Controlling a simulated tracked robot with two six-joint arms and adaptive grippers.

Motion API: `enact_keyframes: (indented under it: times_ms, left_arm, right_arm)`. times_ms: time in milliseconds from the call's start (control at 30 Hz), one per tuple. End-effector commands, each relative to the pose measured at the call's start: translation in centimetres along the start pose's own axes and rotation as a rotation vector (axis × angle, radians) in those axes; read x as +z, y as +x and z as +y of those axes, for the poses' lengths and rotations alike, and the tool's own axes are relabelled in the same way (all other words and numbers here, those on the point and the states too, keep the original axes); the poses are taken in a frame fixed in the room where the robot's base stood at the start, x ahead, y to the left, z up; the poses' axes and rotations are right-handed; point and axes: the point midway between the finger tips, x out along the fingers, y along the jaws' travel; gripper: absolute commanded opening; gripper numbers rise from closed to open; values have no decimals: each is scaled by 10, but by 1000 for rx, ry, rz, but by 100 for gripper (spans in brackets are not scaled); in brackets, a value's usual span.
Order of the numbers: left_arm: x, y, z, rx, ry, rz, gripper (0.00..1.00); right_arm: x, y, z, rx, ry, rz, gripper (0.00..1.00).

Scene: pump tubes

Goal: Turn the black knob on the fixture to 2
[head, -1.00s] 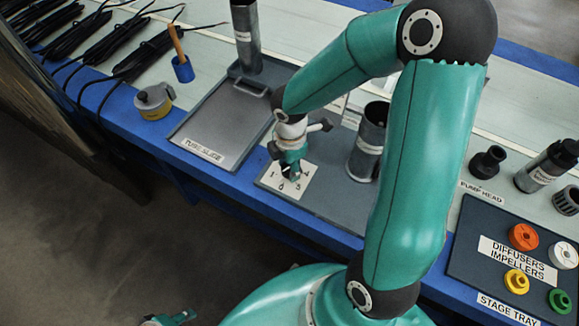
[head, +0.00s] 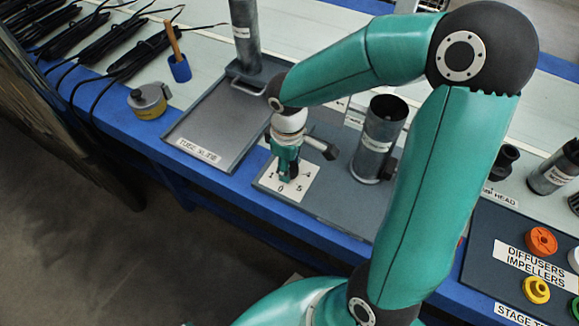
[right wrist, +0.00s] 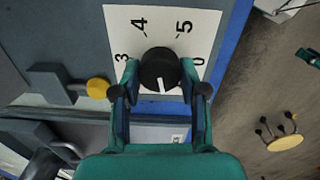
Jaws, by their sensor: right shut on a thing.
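The black knob (right wrist: 160,70) sits on a white dial plate (right wrist: 208,22) marked with numbers. In the right wrist view 3, 4, 5 and 0 show around it; the near side of the dial is hidden by my gripper. The knob's white mark points towards that hidden side, so I cannot read its number. My right gripper (right wrist: 160,92) is shut on the knob, one finger on each side. In the head view the right gripper (head: 287,174) stands over the dial plate (head: 294,190) and hides the knob. Only a sliver of my left gripper may show at the bottom edge.
A grey metal cylinder (head: 379,138) stands on the fixture base right of the dial. A grey tray (head: 212,130) with a tall tube (head: 245,35) lies to the left.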

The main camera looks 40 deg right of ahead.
Motion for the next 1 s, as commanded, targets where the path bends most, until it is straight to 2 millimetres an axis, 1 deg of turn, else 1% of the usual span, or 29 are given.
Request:
enact_keyframes:
  times_ms: [100, 600, 800, 1000]
  left_arm:
    - [0, 7, -3, 0, 0, 0, 40]
    - [0, 23, -8, 0, 0, 0, 40]
    - [0, 27, -10, 0, 0, 0, 40]
    - [0, 28, -10, 0, 0, 0, 40]
  right_arm:
    - [-3, 1, 1, 4, 110, 7, 8]
    - [-3, 0, 2, 2, 557, -3, 8]
    - [-3, -1, 3, 2, 676, -5, 8]
    - [-3, -2, 3, 2, 742, -7, 8]
